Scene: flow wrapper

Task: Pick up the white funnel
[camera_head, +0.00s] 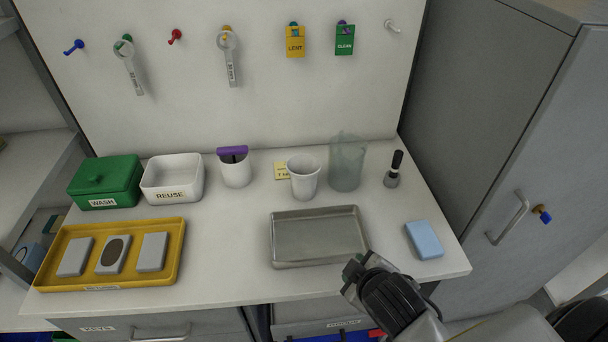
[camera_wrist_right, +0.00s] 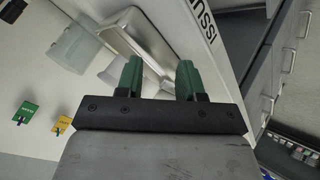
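The white funnel (camera_head: 303,178) looks like a white, wide-rimmed cup and stands upright on the table behind the metal tray, left of a translucent beaker. In the right wrist view a white flared shape (camera_wrist_right: 112,72), likely the same funnel, is partly hidden behind a green finger. My right gripper (camera_head: 352,269) is at the tray's front right corner, apart from the funnel and nearer to me. In the wrist view its green fingers (camera_wrist_right: 159,70) are spread with nothing held between them. My left gripper is not in view.
The metal tray (camera_head: 318,262) lies empty between gripper and funnel. The translucent beaker (camera_head: 347,163) stands close to the funnel's right. A purple-topped white cup (camera_head: 236,172), a REUSE bin (camera_head: 172,192), a brush (camera_head: 393,173), a blue block (camera_head: 425,240) and a yellow tray (camera_head: 110,282) surround it.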

